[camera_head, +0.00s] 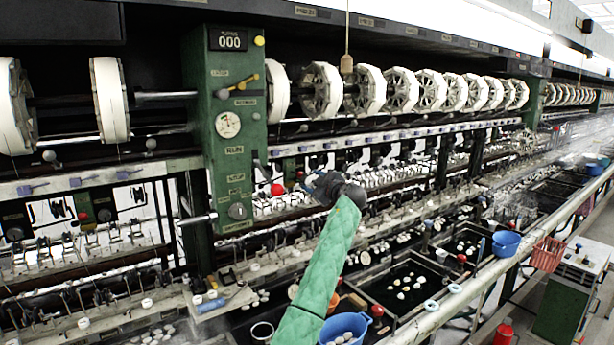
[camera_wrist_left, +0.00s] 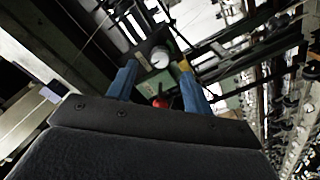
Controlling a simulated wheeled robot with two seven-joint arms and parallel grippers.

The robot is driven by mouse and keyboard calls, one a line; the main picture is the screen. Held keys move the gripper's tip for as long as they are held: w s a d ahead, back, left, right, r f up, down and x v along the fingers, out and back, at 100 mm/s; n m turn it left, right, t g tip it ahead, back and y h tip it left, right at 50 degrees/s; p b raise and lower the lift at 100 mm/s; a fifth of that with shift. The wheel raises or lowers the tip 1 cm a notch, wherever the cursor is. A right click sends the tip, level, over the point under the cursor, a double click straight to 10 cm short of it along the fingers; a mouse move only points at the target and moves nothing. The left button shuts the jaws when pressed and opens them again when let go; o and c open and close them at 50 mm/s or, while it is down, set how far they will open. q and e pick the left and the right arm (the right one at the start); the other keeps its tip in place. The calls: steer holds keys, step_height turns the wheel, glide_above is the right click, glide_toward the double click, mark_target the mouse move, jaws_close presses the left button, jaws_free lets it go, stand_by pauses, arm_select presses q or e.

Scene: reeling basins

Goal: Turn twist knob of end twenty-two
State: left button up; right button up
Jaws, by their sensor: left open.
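My left arm in a green sleeve reaches in from below in the head view, and its dark left gripper (camera_head: 314,181) is in front of the row of reeling ends, right of the green control post (camera_head: 228,150). In the left wrist view the two blue fingers of the gripper (camera_wrist_left: 158,72) are apart, with nothing held. Beyond and between them show a pale round knob-like part (camera_wrist_left: 160,57) on a grey-green box and a red ball (camera_wrist_left: 160,102). I cannot read a number for end twenty-two or tell which part is its twist knob. My right gripper is in neither view.
A red ball knob (camera_head: 277,189) is left of the gripper, by the post. White reels (camera_head: 365,90) run along the top. A wooden-handled pull cord (camera_head: 346,62) hangs down. Dark basins (camera_head: 405,283), a blue bowl (camera_head: 345,328) and a pale rail (camera_head: 480,278) lie below.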

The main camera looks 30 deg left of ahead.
mark_target(304, 178)
arm_select(q)
steer(key=shift+w+a+r, duration=0.15)
steer(key=shift+a+r, duration=0.05)
steer(key=shift+a, duration=0.3)
steer(key=shift+w+a+p, duration=0.15)
steer(key=shift+a+p, duration=0.2)
steer(key=shift+p, duration=0.2)
steer(key=shift+w+a+p, duration=0.2)
steer(key=shift+a+p, duration=0.1)
steer(key=shift+a, duration=0.1)
steer(key=shift+w+a+f, duration=0.25)
steer(key=shift+a, duration=0.35)
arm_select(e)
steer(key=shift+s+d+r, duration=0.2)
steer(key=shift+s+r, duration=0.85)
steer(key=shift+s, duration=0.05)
arm_select(q)
steer(key=c, duration=1)
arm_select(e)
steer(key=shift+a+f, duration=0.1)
